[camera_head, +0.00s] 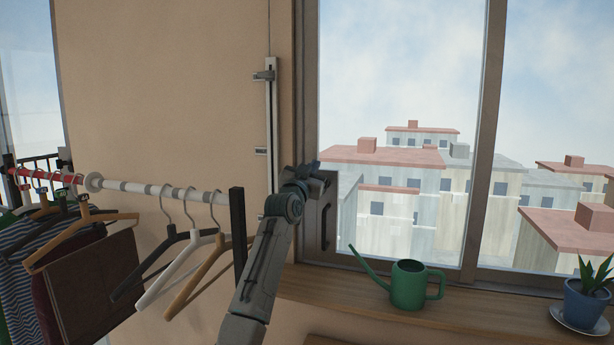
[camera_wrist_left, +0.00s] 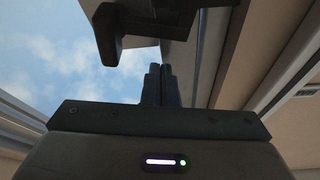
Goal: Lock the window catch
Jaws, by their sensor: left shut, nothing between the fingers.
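My left gripper (camera_head: 321,212) is raised in front of the window's left frame, above the sill. In the left wrist view its two dark fingers (camera_wrist_left: 157,85) are shut together with nothing between them. A dark handle-like piece (camera_wrist_left: 107,38), which looks like the window catch, hangs just beyond and to the left of the fingertips. The wrist view shows no clear contact between them. The window (camera_head: 472,150) looks shut. My right gripper is not in view.
A green watering can (camera_head: 408,286) stands on the wooden sill (camera_head: 340,292), close to the right of my gripper. A potted plant (camera_head: 586,303) stands further right. A rail with hangers (camera_head: 190,255) and clothes is on the left. A narrow metal track (camera_head: 272,120) runs up the wall.

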